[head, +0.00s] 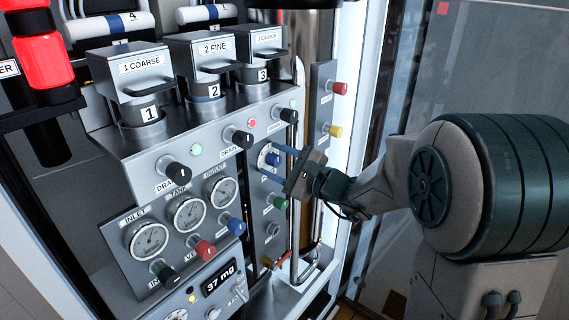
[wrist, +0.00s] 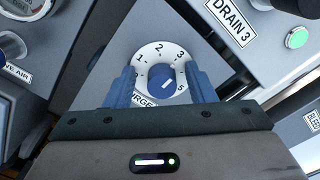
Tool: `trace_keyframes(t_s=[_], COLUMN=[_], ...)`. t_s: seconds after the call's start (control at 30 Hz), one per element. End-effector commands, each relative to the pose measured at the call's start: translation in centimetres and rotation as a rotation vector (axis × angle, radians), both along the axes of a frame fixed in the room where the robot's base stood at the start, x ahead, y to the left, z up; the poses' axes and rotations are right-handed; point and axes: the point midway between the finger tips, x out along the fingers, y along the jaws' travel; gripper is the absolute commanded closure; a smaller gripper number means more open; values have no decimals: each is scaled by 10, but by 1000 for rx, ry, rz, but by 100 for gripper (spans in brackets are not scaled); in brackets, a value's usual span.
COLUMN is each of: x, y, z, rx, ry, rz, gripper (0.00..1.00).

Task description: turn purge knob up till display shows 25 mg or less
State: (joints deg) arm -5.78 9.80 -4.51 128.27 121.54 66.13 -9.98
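The purge knob (wrist: 163,84) is a small blue knob on a white numbered dial (wrist: 159,50); its label is partly covered in the wrist view. In the head view the purge knob (head: 272,159) is on the narrow panel right of the gauges. My gripper (wrist: 159,70) has its blue fingers on either side of the knob, with a gap showing on both sides. It also shows in the head view (head: 270,161). The display (head: 219,278) reads 37 mg.
Black drain knobs (head: 238,137) stick out left of my gripper. A green knob (head: 280,203) sits below it, and red (head: 340,88) and yellow (head: 335,131) knobs are on a side strip. Gauges (head: 188,214) and a curved metal pipe (head: 297,230) are nearby.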

Motion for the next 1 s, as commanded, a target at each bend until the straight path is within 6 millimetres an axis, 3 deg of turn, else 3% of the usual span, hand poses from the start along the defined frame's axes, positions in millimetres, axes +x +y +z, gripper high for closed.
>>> trace_keyframes(t_s=[0.43, 0.8, 1.0], x=[-8, -59, -78], y=[-18, -83, -106], z=[-4, -3, -3], rx=[-4, -3, -1], ry=[6, 3, 4], rz=[-13, -16, -13], gripper=[50, 50, 50])
